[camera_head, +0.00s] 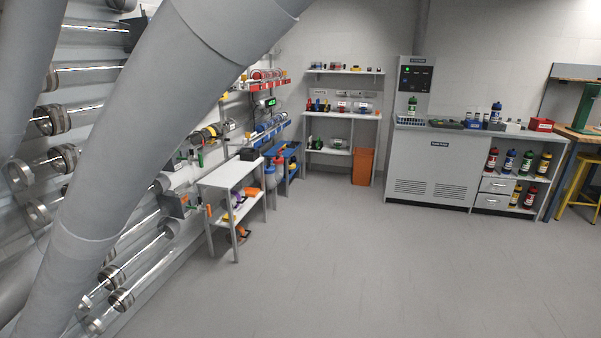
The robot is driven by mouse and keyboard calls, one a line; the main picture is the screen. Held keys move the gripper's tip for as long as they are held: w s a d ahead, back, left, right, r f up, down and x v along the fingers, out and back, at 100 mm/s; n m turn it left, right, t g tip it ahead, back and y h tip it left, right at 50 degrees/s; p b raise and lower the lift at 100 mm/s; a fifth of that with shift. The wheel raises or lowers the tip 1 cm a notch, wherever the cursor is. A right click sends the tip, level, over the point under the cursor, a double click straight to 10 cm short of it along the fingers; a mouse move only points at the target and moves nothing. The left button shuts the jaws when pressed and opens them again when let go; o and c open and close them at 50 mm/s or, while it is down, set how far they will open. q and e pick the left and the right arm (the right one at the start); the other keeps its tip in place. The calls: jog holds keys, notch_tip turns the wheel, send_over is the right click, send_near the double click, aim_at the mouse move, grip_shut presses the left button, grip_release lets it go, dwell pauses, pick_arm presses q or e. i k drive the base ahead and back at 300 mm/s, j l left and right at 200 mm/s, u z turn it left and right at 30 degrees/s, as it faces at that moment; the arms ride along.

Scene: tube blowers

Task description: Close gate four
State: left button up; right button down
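Neither of my grippers is in view. Clear tubes with metal collars run along the left wall. A small grey gate-like fitting (174,204) sits on the lower tubes, with small orange and green parts beside it. Another fitting with a green upright handle (200,157) sits higher up. A dark box-like fitting (133,33) shows at the top left, partly hidden. I cannot read a number on any of them, so I cannot tell which is gate four or whether it is open or shut.
A thick grey cylinder (150,110) crosses the left foreground and hides part of the tubes. A small grey table (228,174) stands near the wall. Shelves, an orange bin (363,166) and a grey cabinet (432,165) line the back. The middle floor (360,260) is clear.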

aim_at(190, 159)
jog(key=i+z, duration=0.25)
jog(key=i, duration=1)
jog(key=i+j+u, duration=0.15)
jog(key=i+u, duration=0.75)
jog(key=i+l+u, duration=0.3)
jog(key=i+u, duration=0.15)
jog(key=i, duration=0.05)
